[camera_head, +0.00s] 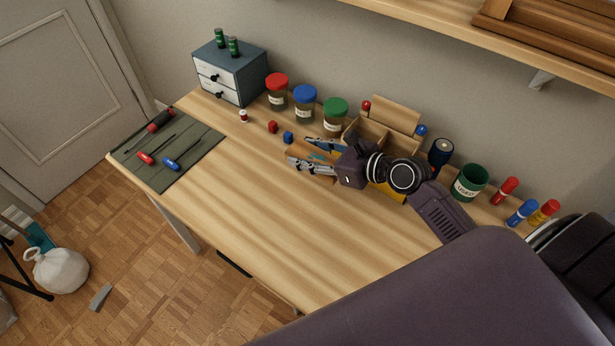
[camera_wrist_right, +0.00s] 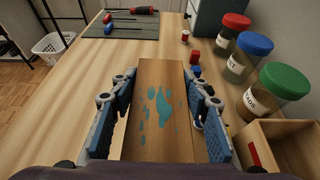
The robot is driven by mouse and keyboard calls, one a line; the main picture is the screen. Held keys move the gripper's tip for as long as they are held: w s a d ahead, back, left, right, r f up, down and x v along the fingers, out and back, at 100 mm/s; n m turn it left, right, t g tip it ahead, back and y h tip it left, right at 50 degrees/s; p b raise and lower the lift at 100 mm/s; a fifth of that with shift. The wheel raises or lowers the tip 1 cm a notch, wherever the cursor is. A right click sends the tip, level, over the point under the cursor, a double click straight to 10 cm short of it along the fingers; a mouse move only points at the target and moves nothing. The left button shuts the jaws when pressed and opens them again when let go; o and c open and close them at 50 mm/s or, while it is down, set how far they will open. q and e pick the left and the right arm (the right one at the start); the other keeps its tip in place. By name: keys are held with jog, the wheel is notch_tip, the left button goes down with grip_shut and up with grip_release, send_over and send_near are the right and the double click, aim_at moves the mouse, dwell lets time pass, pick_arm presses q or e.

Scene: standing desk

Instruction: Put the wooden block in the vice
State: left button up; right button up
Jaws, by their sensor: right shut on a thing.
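The wooden block (camera_wrist_right: 160,120) is a flat brown piece with teal paint spots. My right gripper (camera_head: 301,151) is shut on it, with one blue-padded finger along each long side in the right wrist view. The block's far end sticks out past the fingertips. In the head view the block is partly hidden between the fingers, over the middle-back of the wooden desk (camera_head: 235,190). I cannot tell whether it touches the desk. I cannot make out a vice in either view. My left gripper is not in view.
Jars with red (camera_head: 277,95), blue (camera_head: 304,103) and green (camera_head: 335,117) lids line the back. Small red (camera_head: 272,127) and blue (camera_head: 288,137) pieces lie near the block. A green mat (camera_head: 190,145) holds screwdrivers at the left. The desk's front middle is clear.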

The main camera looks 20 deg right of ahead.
aim_at(307, 180)
notch_tip(307, 180, down, 4)
jog(key=shift+r+b, duration=0.2)
jog(key=shift+b, duration=0.15)
jog(key=shift+w+f+b, duration=0.1)
jog(key=shift+f+b, duration=0.7)
jog(key=shift+f, duration=1.6)
jog(key=shift+f, duration=0.15)
jog(key=o, duration=1.2)
jog(key=shift+o, duration=0.2)
